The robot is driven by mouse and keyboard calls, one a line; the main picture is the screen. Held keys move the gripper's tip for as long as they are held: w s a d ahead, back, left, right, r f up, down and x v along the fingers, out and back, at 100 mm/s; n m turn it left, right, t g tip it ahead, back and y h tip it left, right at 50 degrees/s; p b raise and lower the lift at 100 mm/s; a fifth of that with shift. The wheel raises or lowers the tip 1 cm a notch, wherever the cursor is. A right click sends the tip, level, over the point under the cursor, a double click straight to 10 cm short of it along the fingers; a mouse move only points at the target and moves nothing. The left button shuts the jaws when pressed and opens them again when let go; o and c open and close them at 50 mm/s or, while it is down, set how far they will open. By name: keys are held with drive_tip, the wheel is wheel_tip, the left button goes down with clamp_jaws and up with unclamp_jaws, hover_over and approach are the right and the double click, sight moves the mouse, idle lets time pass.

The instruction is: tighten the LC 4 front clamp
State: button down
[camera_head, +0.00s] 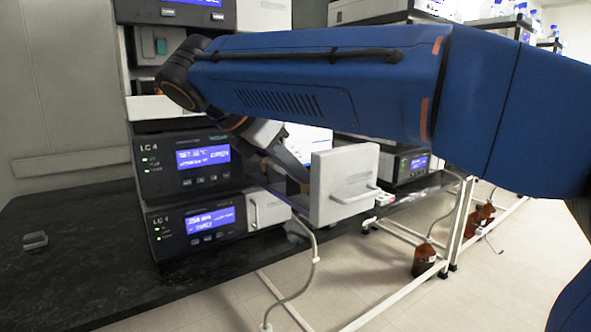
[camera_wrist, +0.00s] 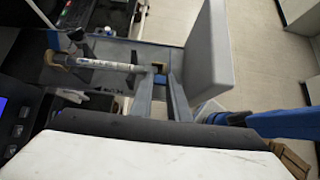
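The LC 4 stack, with its upper module (camera_head: 187,165) and lower module (camera_head: 200,228), stands on the dark bench. An open drawer or door with a pale front (camera_head: 343,187) and a handle sticks out on its right side. In the wrist view, a pale column (camera_wrist: 105,63) lies across a grey tray (camera_wrist: 122,52). A brownish clamp-like fitting (camera_wrist: 159,79) sits at the column's right end, and another (camera_wrist: 52,59) near its left part. My gripper (camera_wrist: 161,88) has its two fingers at the right-hand fitting, a gap between them. Whether the tips touch or grip it cannot be told.
My blue arm hides part of the stack in the head view. A grey tube (camera_head: 314,258) hangs below the drawer. A small grey object (camera_head: 35,241) lies on the bench (camera_head: 88,268). Another instrument (camera_head: 405,163) and brown bottles (camera_head: 424,259) are to the right.

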drive_tip(key=shift+d+r, duration=0.1)
drive_tip(key=d+g+y, duration=0.1)
drive_tip(key=w+r+g+y, duration=0.1)
drive_tip(key=y, duration=0.1)
drive_tip(key=shift+w+d+r+y, duration=0.15)
drive_tip(key=shift+d+y, duration=0.15)
drive_tip(key=shift+d, duration=0.05)
drive_tip(key=shift+w+d+r+g+y, duration=0.1)
drive_tip(key=shift+w+d+g+y, duration=0.15)
drive_tip(key=shift+g+y, duration=0.25)
drive_tip(key=shift+w+d+r+g+y, duration=0.1)
drive_tip(key=shift+d+g+y, duration=0.25)
drive_tip(key=shift+y, duration=0.25)
drive_tip(key=g+y, duration=0.1)
drive_tip(key=w+d+g+y, duration=0.1)
drive_tip(key=shift+d+y, duration=0.15)
drive_tip(key=shift+y, duration=0.15)
drive_tip(key=d+g+y, duration=0.1)
drive_tip(key=w+g+y, duration=0.1)
drive_tip(key=y, duration=0.1)
drive_tip(key=shift+w+d+f, duration=0.1)
drive_tip(key=shift+d+f, duration=0.3)
drive_tip(key=shift+w+d+f+g+y, duration=0.2)
drive_tip(key=shift+d+f+g+y, duration=0.15)
drive_tip(key=shift+g+y, duration=0.4)
drive_tip(key=shift+w+d+f+g+y, duration=0.2)
drive_tip(key=shift+d+f+g+y, duration=0.15)
drive_tip(key=shift+y, duration=0.6)
drive_tip(key=c, duration=1.7)
unclamp_jaws()
